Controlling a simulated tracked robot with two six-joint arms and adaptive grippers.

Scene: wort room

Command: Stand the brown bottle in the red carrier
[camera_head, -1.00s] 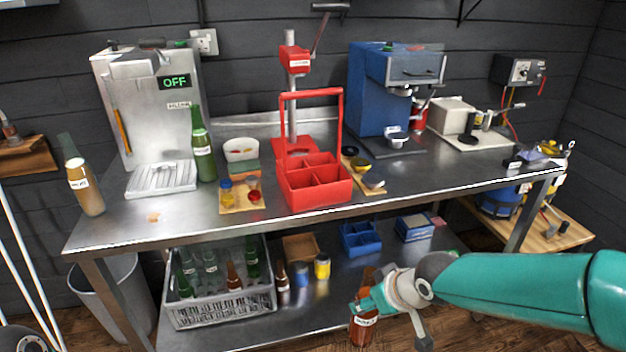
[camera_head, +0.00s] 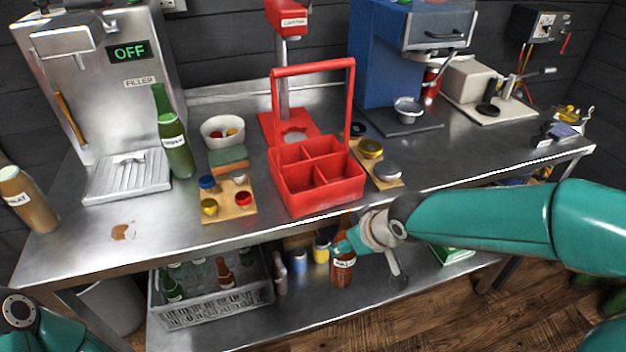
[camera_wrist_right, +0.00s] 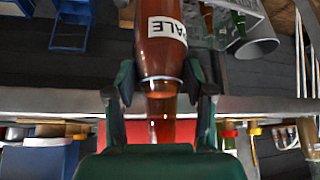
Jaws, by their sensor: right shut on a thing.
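The red carrier (camera_head: 318,198) stands on the steel bench near its front edge. It has a tall handle and divided compartments, and those I can see look empty. My right gripper (camera_head: 350,243) is shut on the brown bottle (camera_head: 343,272), in front of and below the bench edge, under the carrier's front right. The bottle hangs roughly upright. In the right wrist view my gripper (camera_wrist_right: 162,88) has a finger on each side of the bottle (camera_wrist_right: 160,55), whose white label reads PALE. My left gripper is out of view; only part of that arm shows at lower left.
A green bottle (camera_head: 172,140) and an amber bottle (camera_head: 28,200) stand on the bench at left. A wooden board of caps (camera_head: 228,213) lies left of the carrier, another board (camera_head: 385,178) right. A grey crate (camera_head: 210,305) of bottles sits on the lower shelf.

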